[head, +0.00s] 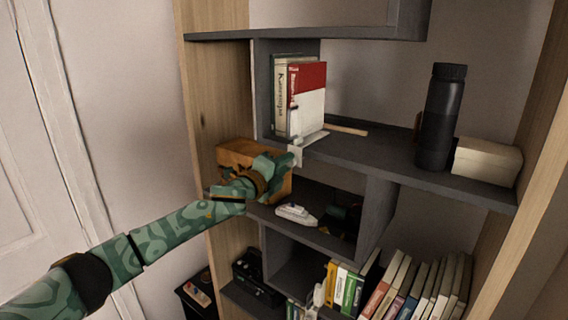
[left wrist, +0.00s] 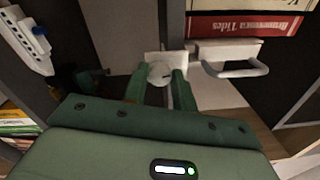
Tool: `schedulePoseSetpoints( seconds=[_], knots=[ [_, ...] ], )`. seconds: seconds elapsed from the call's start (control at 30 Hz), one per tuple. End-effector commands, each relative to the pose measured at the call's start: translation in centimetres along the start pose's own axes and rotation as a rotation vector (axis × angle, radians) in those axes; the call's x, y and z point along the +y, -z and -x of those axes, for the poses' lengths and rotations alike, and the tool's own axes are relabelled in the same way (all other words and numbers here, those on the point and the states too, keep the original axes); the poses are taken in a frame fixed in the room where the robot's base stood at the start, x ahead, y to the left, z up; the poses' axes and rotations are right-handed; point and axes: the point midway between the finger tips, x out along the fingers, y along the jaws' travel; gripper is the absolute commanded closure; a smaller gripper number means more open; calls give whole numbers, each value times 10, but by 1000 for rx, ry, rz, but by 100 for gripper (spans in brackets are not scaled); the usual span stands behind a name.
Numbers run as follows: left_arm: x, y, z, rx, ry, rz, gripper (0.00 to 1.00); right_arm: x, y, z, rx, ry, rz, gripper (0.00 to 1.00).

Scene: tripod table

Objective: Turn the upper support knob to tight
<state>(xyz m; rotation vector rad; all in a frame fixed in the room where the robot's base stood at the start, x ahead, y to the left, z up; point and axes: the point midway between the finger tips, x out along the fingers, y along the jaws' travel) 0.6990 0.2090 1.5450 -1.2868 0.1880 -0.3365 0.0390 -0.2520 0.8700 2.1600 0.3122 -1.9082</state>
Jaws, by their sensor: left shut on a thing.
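A round white knob (left wrist: 158,72) with a small dark mark on its right side sits in front of a white plate (left wrist: 152,60) in the left wrist view. The green fingers of my left gripper (left wrist: 159,84) are shut on it, one on each side. In the head view my left gripper (head: 293,158) reaches the front edge of the middle shelf, beside a small white bracket (head: 296,153). The knob itself is too small or hidden to make out there. I cannot read which setting the mark points to. My right gripper is not in view.
A red and white book (head: 308,98) stands above the gripper. A black bottle (head: 441,117) and a cream box (head: 487,160) stand to the right. A wooden box (head: 237,153) lies behind my left wrist. A toy boat (head: 296,214) sits below, above a row of books (head: 405,285).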

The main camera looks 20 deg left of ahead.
Motion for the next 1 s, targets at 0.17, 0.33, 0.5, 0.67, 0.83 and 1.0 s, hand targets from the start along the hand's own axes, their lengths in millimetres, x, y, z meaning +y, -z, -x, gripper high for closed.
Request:
schedulePoseSetpoints(
  seconds=[0.17, 0.33, 0.5, 0.67, 0.83, 1.0],
  knots=[
    [2, 1, 0, 8, -3, -102, 96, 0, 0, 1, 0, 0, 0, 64],
    [3, 2, 0, 12, -3, -166, 96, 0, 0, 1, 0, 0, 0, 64],
    [3, 2, 0, 14, -3, -198, 96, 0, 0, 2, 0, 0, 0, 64],
    [4, 2, 0, 14, -4, -208, 96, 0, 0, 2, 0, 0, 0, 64],
    [4, 2, 0, 15, -4, -208, 96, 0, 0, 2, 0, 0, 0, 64],
    [4, 3, 0, 15, -5, -207, 59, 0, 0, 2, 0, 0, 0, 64]
  ],
)
